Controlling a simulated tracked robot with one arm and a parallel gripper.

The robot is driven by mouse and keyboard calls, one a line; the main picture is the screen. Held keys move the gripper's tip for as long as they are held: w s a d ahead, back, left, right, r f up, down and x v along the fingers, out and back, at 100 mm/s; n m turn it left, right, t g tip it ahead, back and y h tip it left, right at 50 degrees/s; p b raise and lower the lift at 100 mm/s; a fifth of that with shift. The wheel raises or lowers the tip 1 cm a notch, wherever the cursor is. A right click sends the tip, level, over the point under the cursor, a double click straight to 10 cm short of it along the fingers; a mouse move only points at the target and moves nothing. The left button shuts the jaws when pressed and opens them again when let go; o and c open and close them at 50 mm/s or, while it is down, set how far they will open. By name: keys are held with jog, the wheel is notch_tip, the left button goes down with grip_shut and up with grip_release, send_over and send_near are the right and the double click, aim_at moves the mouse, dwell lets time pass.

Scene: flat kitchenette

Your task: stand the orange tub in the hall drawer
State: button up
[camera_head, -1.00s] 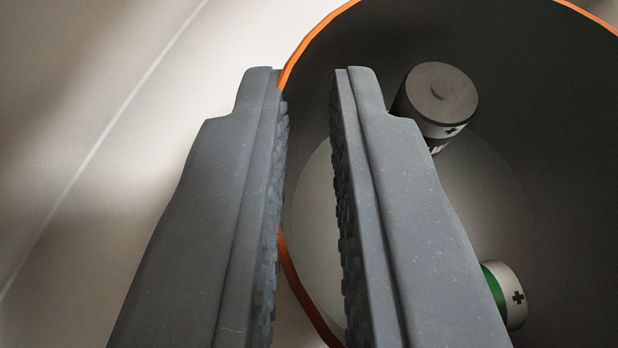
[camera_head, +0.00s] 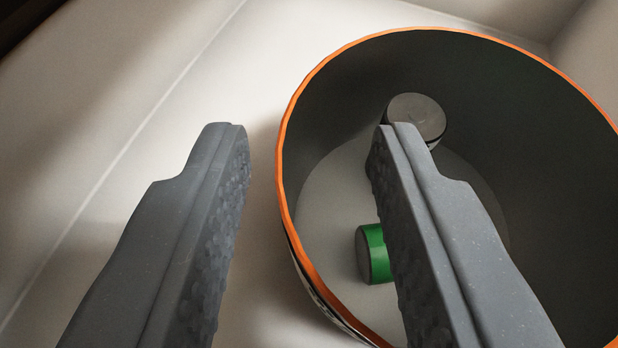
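The orange tub (camera_head: 510,110) has an orange rim and a dark grey inside, and stands on a pale surface at the right of the view. Its right edge is cut off. The surface and pale walls look like the inside of the hall drawer (camera_head: 110,100). My gripper (camera_head: 310,128) is open over the tub's left rim. Its left finger is outside the tub and apart from it. Its right finger is over the tub's mouth and hides part of the inside.
A grey-topped battery (camera_head: 416,115) and a green-banded battery (camera_head: 374,255) are inside the tub. A pale corner shows beyond the tub at the top right. The floor left of the tub is bare.

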jog(key=p+v, duration=0.1)
jog(key=v, duration=0.8)
jog(key=shift+s, duration=0.35)
jog(key=shift+r, duration=0.1)
notch_tip(320, 180, up, 30)
jog(key=t, duration=0.1)
jog(key=s+r, duration=0.8)
jog(key=r, duration=0.5)
jog(key=s+r+t, duration=0.1)
jog(key=s+r, duration=0.8)
jog(key=r, duration=0.4)
jog(key=shift+s+r, duration=0.25)
jog(key=shift+r, duration=0.1)
